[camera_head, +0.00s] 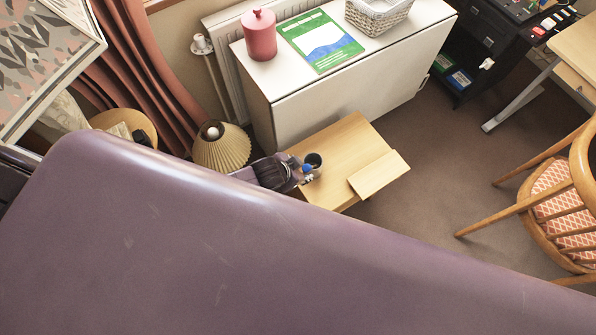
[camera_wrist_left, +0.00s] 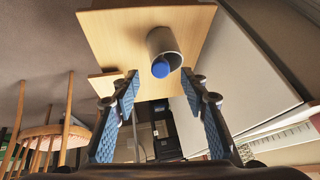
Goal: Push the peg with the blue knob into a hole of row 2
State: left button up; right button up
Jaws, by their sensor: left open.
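The blue knob (camera_head: 307,168) shows beside a dark grey cup (camera_head: 314,160) on a small wooden table (camera_head: 345,140). In the left wrist view, the blue knob (camera_wrist_left: 160,68) lies at the mouth of the grey cup (camera_wrist_left: 166,42); the peg's shaft is hidden. A flat wooden block (camera_head: 379,174) lies at the table's right edge and also shows in the wrist view (camera_wrist_left: 105,84); no holes or rows can be made out on it. My left gripper (camera_head: 300,171) is open at the cup, with the knob between its spread fingertips (camera_wrist_left: 160,80) in the wrist view. My right gripper is not in view.
A white cabinet (camera_head: 345,95) stands behind the table, carrying a red canister (camera_head: 259,34), a green booklet (camera_head: 320,40) and a basket (camera_head: 378,14). A pleated lamp (camera_head: 221,149) stands left of the gripper. A wooden chair (camera_head: 560,200) is at right. Floor right of the table is clear.

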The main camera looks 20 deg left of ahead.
aim_at(305, 169)
pick_arm(q)
jog(key=b+x, duration=0.4)
jog(key=x, duration=0.1)
jog(key=shift+f, duration=0.1)
jog(key=shift+b+x, duration=0.5)
jog(key=shift+x, duration=0.3)
jog(key=shift+c, duration=0.7)
grip_shut()
jog(key=p+v, duration=1.1)
jog(key=p, duration=0.1)
jog(key=shift+w, duration=0.15)
dwell(0.3)
